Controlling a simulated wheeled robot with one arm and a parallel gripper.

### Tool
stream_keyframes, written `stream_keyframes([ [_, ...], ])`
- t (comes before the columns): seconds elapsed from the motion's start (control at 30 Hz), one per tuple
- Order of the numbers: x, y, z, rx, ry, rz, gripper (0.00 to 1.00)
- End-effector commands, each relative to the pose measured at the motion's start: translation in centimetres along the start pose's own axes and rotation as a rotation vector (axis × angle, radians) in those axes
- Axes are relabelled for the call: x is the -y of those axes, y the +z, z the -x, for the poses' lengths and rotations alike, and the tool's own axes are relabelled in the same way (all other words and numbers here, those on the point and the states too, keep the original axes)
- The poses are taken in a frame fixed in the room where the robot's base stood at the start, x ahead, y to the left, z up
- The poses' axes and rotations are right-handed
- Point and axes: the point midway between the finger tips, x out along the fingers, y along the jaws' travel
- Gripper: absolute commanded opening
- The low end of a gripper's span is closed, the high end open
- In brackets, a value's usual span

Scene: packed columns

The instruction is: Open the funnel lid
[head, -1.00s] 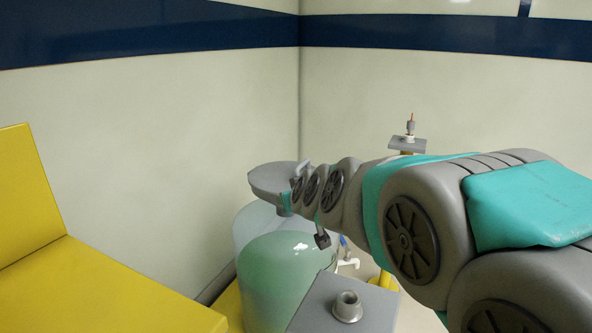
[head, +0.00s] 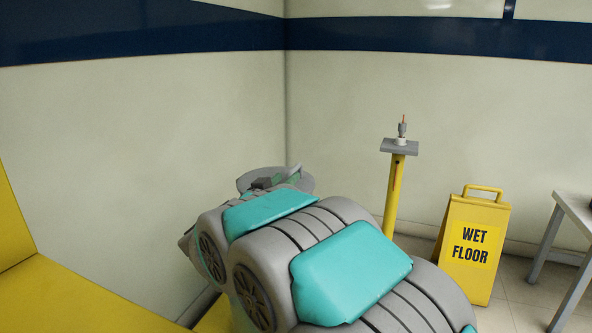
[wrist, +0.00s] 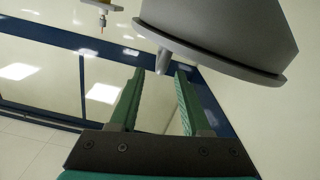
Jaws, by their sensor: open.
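The grey funnel (wrist: 222,32) fills the upper right of the wrist view, with a wide flat rim that looks like its lid. A short grey peg (wrist: 163,62) sticks out from the rim's edge. My gripper (wrist: 157,72) is open, with its two green fingers apart. The peg shows between the fingertips; I cannot tell whether it lies within their reach or beyond, and no contact shows. In the head view, a round grey rim (head: 302,179) shows behind my arm, which hides most of the funnel and my gripper.
A yellow post (head: 395,195) with a grey top plate (head: 399,147) and small fitting stands right of my arm. A yellow wet floor sign (head: 473,245) and a grey table (head: 575,215) stand further right. A yellow block (head: 70,300) fills the lower left, with walls behind.

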Motion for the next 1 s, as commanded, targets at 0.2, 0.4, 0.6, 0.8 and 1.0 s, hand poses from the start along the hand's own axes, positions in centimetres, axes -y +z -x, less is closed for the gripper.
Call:
stream_keyframes([
  [0.2, 0.0, 0.3, -3.6, 0.003, 0.000, 0.002, 0.47],
  [0.4, -0.1, 0.1, -5.9, 0.000, 0.001, 0.000, 0.47],
  [0.6, 0.0, 0.1, -6.7, 0.001, -0.002, 0.001, 0.47],
  [0.8, 0.0, 0.1, -6.7, 0.001, -0.003, 0.001, 0.47],
  [1.0, 0.0, 0.1, -6.7, 0.001, -0.003, 0.000, 0.25],
])
